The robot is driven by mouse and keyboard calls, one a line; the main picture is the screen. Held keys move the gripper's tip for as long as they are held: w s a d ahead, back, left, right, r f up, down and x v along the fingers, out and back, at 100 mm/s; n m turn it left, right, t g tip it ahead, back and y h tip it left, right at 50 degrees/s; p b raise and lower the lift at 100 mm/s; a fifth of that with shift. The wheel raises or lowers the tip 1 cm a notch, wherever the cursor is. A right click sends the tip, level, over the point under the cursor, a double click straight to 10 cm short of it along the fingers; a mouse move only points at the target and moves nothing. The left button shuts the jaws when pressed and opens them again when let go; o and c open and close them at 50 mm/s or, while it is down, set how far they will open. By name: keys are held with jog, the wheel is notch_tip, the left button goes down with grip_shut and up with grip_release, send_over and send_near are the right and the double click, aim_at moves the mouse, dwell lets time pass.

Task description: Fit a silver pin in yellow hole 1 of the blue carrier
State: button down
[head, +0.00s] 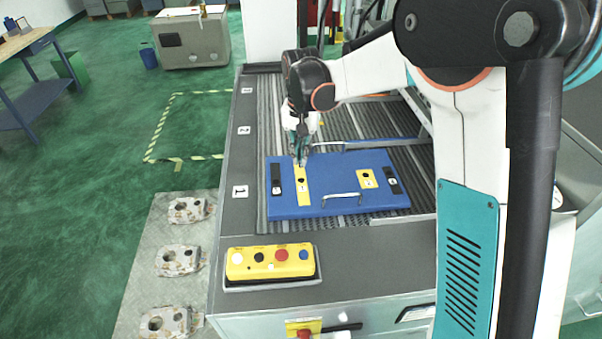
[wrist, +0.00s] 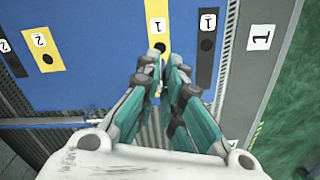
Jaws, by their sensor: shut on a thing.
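The blue carrier (head: 335,165) lies flat on the ribbed bed of the machine. Its yellow strip marked 1 (head: 303,197) has a dark hole (head: 300,180); the strip also shows in the wrist view (wrist: 157,10), with the hole (wrist: 160,46) just beyond my fingertips. My gripper (head: 301,158) points down over the far end of that strip; in the wrist view (wrist: 165,62) its fingers are close together. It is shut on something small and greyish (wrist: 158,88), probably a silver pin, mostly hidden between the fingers. I cannot tell its height above the carrier.
A black strip 1 (wrist: 207,20) lies beside the yellow one; yellow strip 2 (head: 367,179) and black strip 2 (head: 392,180) are to the right. A raised handle (head: 341,197) stands at the carrier's front. A yellow button box (head: 270,262) and several castings (head: 178,260) are nearer.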

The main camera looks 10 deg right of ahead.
jog(key=shift+f, duration=3.7)
jog(key=shift+f+b, duration=0.15)
jog(key=shift+b, duration=0.25)
jog(key=c, duration=1.8)
grip_release()
jog(key=shift+o, duration=0.2)
